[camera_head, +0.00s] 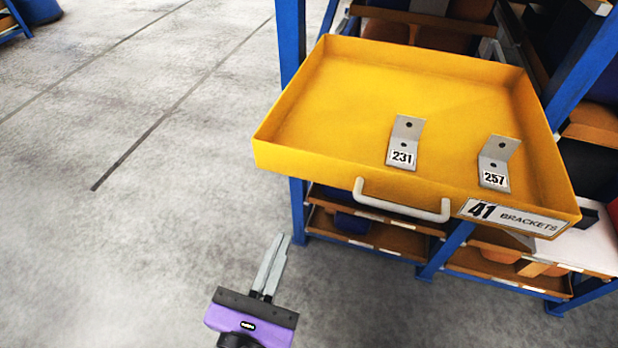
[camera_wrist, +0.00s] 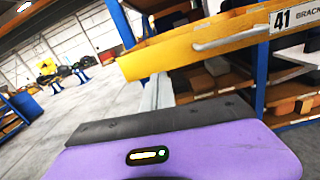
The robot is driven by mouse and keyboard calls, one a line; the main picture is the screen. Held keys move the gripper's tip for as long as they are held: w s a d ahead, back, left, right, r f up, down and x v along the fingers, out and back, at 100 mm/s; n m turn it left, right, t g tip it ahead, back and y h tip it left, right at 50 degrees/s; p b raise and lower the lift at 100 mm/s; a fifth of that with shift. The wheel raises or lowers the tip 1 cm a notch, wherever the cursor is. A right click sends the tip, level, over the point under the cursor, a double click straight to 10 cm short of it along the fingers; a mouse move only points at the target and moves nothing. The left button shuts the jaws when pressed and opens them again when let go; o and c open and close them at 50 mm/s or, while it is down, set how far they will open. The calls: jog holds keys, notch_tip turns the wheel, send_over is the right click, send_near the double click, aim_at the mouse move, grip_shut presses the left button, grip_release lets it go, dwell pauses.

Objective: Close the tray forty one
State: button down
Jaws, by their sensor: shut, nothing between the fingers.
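The yellow tray (camera_head: 330,95) labelled "41 BRACKETS" stands pulled out from the blue rack. A pale handle (camera_head: 402,205) runs along its front wall. Two grey brackets lie in it, one marked 231 (camera_head: 405,140) and one marked 257 (camera_head: 499,160). In the wrist view the tray's yellow wall (camera_wrist: 165,57), handle (camera_wrist: 230,40) and label (camera_wrist: 283,18) show ahead. My gripper (camera_head: 281,240), with a purple body, is shut and empty, left of and apart from the handle. The wrist view shows its fingers (camera_wrist: 157,92) near the tray's left corner.
The blue rack post (camera_head: 291,50) stands beside the tray's left wall. Lower shelves (camera_head: 390,238) with bins are under the tray. The concrete floor (camera_head: 130,230) to the left is open. A blue barrel (camera_head: 38,10) stands far off at the upper left.

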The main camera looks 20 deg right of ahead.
jog(key=p, duration=0.1)
send_near(319, 170)
jog(key=shift+n, duration=0.4)
jog(key=x, duration=0.7)
jog(key=shift+a+f, duration=0.1)
jog(key=shift+w+d+p, duration=0.4)
jog(key=shift+w+p, duration=0.05)
jog(key=x, duration=3.1)
jog(key=shift+s+d+f, duration=0.2)
jog(key=shift+s+d, duration=0.05)
jog(key=shift+d, duration=0.2)
jog(key=shift+w+d, duration=0.4)
jog(key=shift+w, duration=0.15)
jog(key=shift+w+r, duration=0.1)
jog(key=shift+r, duration=0.2)
